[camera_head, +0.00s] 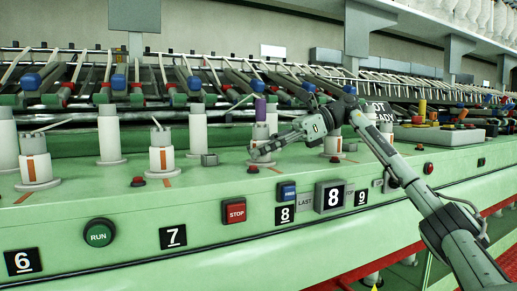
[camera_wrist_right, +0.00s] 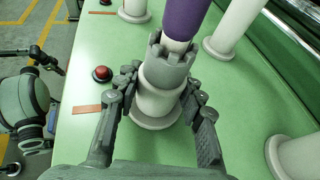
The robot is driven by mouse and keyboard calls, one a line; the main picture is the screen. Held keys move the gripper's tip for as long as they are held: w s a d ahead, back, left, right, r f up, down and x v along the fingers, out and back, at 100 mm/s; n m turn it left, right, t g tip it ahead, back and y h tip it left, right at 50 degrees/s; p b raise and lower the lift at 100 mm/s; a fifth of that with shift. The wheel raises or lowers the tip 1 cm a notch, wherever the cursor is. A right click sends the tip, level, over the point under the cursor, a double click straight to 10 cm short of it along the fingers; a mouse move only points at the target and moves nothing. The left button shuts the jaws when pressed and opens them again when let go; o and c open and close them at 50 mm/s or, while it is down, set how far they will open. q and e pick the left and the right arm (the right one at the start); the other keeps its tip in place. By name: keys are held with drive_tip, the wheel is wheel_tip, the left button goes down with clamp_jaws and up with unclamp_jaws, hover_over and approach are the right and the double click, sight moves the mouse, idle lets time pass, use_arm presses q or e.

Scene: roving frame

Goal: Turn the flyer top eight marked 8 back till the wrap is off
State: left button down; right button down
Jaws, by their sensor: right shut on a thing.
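The flyer top eight, a grey crown-shaped piece (camera_wrist_right: 168,70), sits on a white spindle body in the right wrist view. A purple cylinder (camera_wrist_right: 185,15) rises above it and also shows in the head view (camera_head: 261,109). My right gripper (camera_wrist_right: 160,88) has its dark fingers on both sides of the grey piece, shut on it. In the head view the right gripper (camera_head: 260,150) reaches in from the right and partly hides this station. The black plate marked 8 (camera_head: 285,214) is on the front panel below. I cannot make out the wrap's turns.
A larger 8 display (camera_head: 333,197) is beside the plate. A red STOP button (camera_head: 234,211), a blue button (camera_head: 287,191) and a green RUN button (camera_head: 98,233) are on the front panel. Neighbouring white spindles (camera_wrist_right: 232,30) stand close by. Open green deck lies between them.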

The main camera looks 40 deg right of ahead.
drive_tip(key=c, duration=0.9)
unclamp_jaws()
drive_tip(key=v, duration=1.2)
drive_tip(key=shift+w, duration=0.1)
